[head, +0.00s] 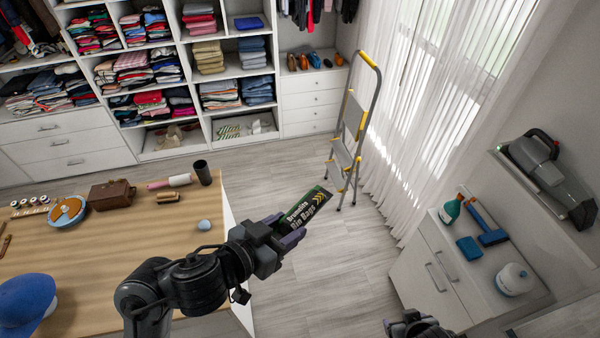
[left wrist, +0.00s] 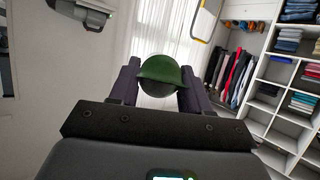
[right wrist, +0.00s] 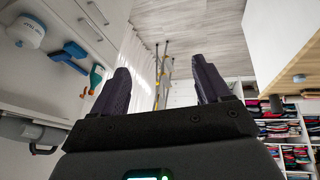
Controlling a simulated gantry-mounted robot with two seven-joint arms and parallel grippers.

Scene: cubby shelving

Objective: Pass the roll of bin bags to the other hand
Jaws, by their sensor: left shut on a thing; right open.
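The roll of bin bags (head: 308,207) is dark green and black with white and yellow lettering. My left gripper (head: 284,232) is shut on it and holds it in the air past the right edge of the wooden table, above the floor. In the left wrist view the green end of the roll (left wrist: 160,75) sits between the two fingers (left wrist: 158,88). My right gripper (head: 412,326) shows only in part at the bottom edge of the head view, apart from the roll. In the right wrist view its fingers (right wrist: 160,85) are wide apart with nothing between them.
The wooden table (head: 120,235) holds a blue cap (head: 26,302), a brown case (head: 110,194), a dark cup (head: 203,172) and a small ball (head: 204,225). At right, a white cabinet (head: 428,283) bears blue tools and bottles. A stepladder (head: 352,130) stands by the curtain. Floor between is clear.

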